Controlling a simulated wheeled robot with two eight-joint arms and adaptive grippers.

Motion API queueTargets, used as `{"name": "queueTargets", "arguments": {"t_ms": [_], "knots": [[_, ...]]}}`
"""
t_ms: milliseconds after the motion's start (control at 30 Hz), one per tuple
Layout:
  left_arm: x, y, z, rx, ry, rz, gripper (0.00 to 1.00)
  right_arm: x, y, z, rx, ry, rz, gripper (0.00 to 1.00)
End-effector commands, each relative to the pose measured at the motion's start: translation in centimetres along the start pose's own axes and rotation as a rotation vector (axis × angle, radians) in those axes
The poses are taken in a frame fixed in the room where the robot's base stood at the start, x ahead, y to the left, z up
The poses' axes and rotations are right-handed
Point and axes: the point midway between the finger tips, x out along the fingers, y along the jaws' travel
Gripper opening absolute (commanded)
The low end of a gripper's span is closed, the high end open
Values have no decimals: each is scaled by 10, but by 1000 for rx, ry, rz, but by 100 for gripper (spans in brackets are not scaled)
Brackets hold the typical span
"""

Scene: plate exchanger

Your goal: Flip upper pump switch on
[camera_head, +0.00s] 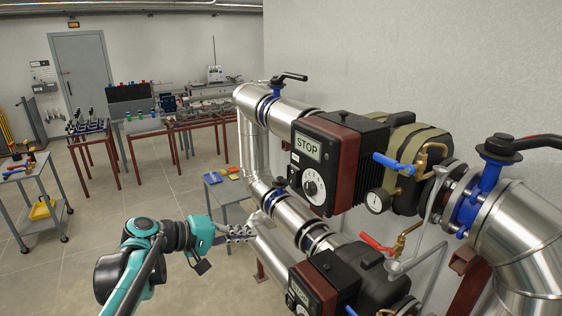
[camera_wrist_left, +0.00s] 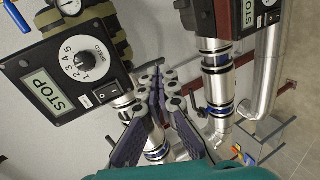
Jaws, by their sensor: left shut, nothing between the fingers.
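The upper pump (camera_head: 335,160) shows in the head view on the pipework, with olive bands, a dark control box, a STOP display (camera_head: 307,146) and a round dial (camera_head: 313,186). In the left wrist view its box (camera_wrist_left: 65,75) is at left, with a black rocker switch (camera_wrist_left: 106,92) beside the dial (camera_wrist_left: 84,61). I cannot tell which way the rocker is tilted. My left gripper (camera_head: 252,232) is shut and empty, left of and below the upper box in the head view. In the left wrist view its fingertips (camera_wrist_left: 160,78) are right of the switch, apart from it.
The lower pump (camera_head: 330,285), with its own STOP display, sits below the upper one. Silver pipes (camera_head: 290,215) run close by my left gripper. A blue valve lever (camera_head: 392,163) and a red one (camera_head: 375,243) stick out at right. Open floor lies at left.

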Motion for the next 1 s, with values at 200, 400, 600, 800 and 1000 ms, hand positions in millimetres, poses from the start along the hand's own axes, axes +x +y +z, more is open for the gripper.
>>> {"name": "queueTargets", "arguments": {"t_ms": [200,400,600,800,1000], "knots": [[-26,63,-56,-76,-5,200,0,-30,0,-21,0,0,0,56],[-33,74,-69,-93,-7,257,0,-33,0,-23,0,0,0,56],[-33,73,-68,-93,-7,257,0,-32,0,-22,0,0,0,56],[-26,75,-68,-92,-9,256,0,-32,0,-23,0,0,0,56],[5,84,-68,-92,-12,256,0,-35,0,-25,0,0,0,56]]}}
